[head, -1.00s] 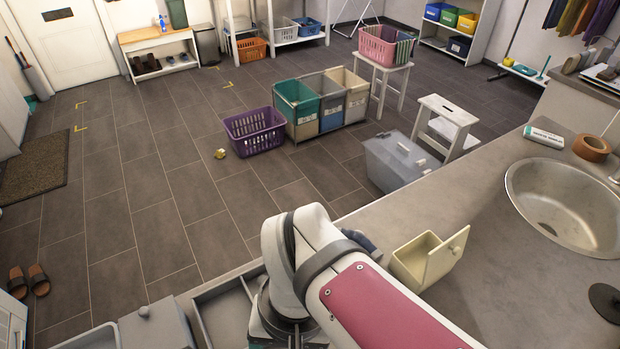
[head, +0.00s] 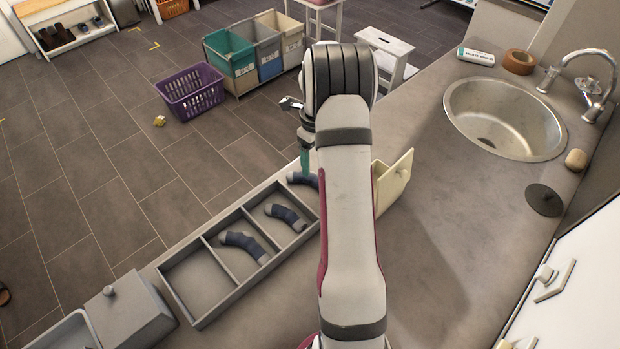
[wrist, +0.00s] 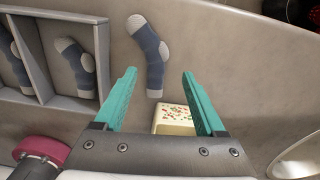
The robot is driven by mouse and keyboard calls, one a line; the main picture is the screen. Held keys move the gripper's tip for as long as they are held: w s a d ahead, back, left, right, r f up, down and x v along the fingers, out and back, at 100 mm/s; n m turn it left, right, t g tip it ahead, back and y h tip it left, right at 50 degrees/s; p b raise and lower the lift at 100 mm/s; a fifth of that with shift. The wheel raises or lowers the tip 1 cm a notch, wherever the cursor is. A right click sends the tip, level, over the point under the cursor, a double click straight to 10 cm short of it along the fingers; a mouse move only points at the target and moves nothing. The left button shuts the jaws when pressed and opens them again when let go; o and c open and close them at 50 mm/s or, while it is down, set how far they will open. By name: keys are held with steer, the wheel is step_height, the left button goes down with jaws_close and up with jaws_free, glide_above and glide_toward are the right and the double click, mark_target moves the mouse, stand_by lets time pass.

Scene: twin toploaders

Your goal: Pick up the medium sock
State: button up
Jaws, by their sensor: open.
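Three blue socks with pale toes and heels show. One sock (head: 243,243) lies in the tray's middle compartment, and another sock (head: 286,216) in its right compartment. The third sock (head: 302,180) lies on the counter beyond the tray's right end, partly hidden by my arm. In the wrist view this third sock (wrist: 150,55) lies ahead of and partly between my fingers, and the right-compartment sock (wrist: 75,65) is to the left. I cannot tell surely which is the medium one. My gripper (wrist: 158,72) is open and empty; a teal finger shows in the head view (head: 304,160).
The grey divided tray (head: 195,280) has an empty left compartment. A cream box (wrist: 173,128) with coloured specks inside sits close by the right finger; its lid (head: 393,182) stands open. A grey lidded box (head: 128,318) is left of the tray. The sink (head: 505,115) is at right.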

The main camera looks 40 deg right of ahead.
mark_target(309, 184)
steer(key=f, duration=0.5)
steer(key=shift+s+a+f, duration=0.15)
steer(key=shift+a+f, duration=0.1)
steer(key=shift+f, duration=0.1)
jaws_close()
